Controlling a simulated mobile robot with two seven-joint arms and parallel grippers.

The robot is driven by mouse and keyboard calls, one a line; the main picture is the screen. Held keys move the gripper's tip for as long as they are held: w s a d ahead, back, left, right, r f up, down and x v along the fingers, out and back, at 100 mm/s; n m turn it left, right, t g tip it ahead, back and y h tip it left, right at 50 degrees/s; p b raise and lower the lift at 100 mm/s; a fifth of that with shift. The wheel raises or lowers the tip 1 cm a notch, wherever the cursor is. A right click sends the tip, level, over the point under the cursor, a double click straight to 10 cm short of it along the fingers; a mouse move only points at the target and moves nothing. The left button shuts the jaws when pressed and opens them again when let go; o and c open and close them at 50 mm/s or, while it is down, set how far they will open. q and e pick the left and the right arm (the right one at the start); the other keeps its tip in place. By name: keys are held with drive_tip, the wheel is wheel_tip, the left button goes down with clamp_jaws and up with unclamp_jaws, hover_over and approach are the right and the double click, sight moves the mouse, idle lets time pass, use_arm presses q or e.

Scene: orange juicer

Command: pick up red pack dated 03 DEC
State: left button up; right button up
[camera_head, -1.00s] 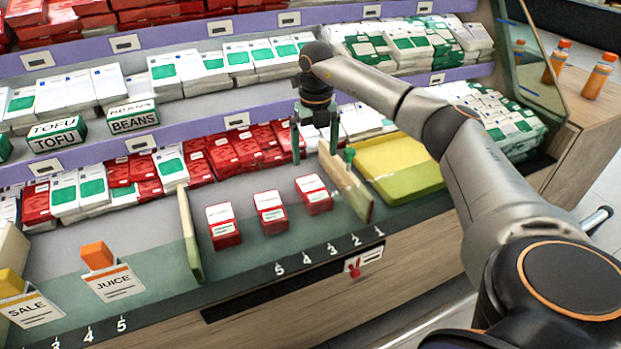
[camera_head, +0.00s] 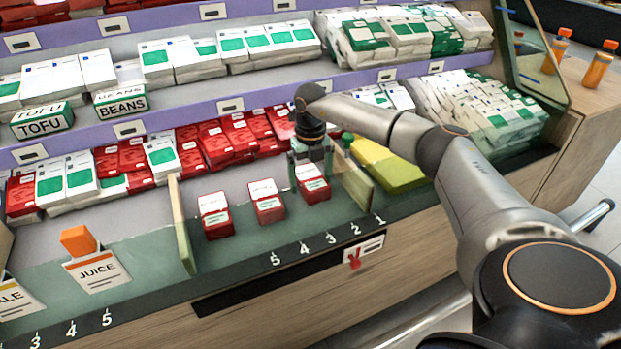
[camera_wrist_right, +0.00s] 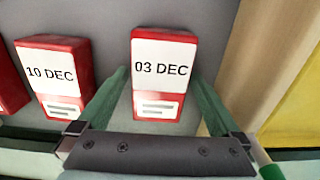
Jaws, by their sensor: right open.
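The red pack dated 03 DEC (camera_wrist_right: 163,75) has a white label and lies between the open green fingers of my right gripper (camera_wrist_right: 160,100) in the right wrist view. In the head view this pack (camera_head: 313,190) is the rightmost of three red packs, and my right gripper (camera_head: 311,168) is just above and behind it. The fingers are on either side of the pack; contact cannot be told. A pack dated 10 DEC (camera_wrist_right: 55,78) stands to its left and also shows in the head view (camera_head: 267,202). My left gripper is not in view.
The third red pack (camera_head: 215,215) stands further left; its date is unreadable. Wooden dividers (camera_head: 181,225) bound the bay, the right one (camera_head: 352,182) close to my gripper. A yellow tray (camera_head: 388,168) lies beyond it. Rows of red packs (camera_head: 232,140) stand behind.

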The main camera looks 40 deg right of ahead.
drive_tip(key=shift+r, duration=0.1)
drive_tip(key=c, duration=1.4)
